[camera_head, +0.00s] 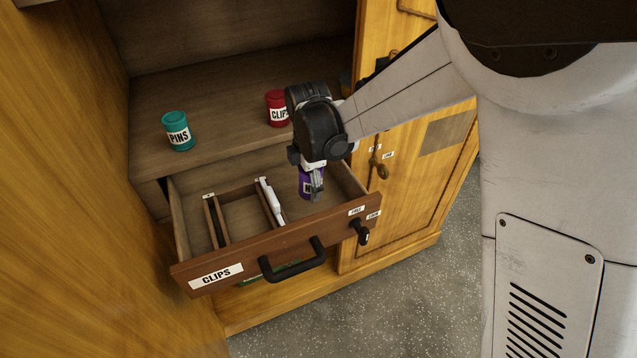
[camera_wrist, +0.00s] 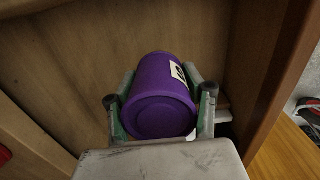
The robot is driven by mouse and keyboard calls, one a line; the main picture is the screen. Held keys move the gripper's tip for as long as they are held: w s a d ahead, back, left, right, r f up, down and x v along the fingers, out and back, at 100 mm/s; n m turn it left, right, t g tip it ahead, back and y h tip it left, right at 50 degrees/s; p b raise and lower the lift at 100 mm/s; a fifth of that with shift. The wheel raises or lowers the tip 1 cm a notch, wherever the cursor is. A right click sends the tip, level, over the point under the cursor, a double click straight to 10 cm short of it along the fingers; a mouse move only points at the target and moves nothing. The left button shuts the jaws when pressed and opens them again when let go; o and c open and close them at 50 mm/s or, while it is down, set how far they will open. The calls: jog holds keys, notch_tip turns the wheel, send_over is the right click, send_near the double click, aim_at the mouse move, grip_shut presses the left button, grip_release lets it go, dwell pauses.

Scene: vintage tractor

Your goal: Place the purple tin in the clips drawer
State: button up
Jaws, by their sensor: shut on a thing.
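The purple tin (camera_head: 305,183) is in my gripper (camera_head: 314,188), over the right compartment of the open clips drawer (camera_head: 277,239). In the wrist view the purple tin (camera_wrist: 160,103) fills the space between the two fingers of my gripper (camera_wrist: 160,110), which touch its sides. A bit of its pale label shows. The drawer's floor and walls surround it in that view. I cannot tell whether the tin touches the drawer floor. The drawer is pulled out and has a "CLIPS" label and a black handle at its front.
A teal "PINS" tin (camera_head: 177,131) and a red "CLIPS" tin (camera_head: 278,108) stand on the shelf above the drawer. A white object (camera_head: 270,201) lies by the drawer's dividers. A black lever (camera_head: 361,232) is on the drawer's front right. A wooden door (camera_head: 410,170) stands to the right.

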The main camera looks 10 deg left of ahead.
jog(key=shift+w+d+f, duration=0.3)
jog(key=shift+w+f, duration=0.1)
jog(key=shift+w, duration=0.1)
jog(key=shift+f+b, duration=0.95)
jog(key=shift+f, duration=1)
jog(key=shift+f, duration=0.2)
jog(key=o, duration=1.6)
jog(key=shift+c, duration=0.2)
jog(key=shift+r, duration=0.15)
notch_tip(320, 180, up, 12)
jog(key=shift+r+p, duration=0.1)
jog(key=shift+p, duration=0.6)
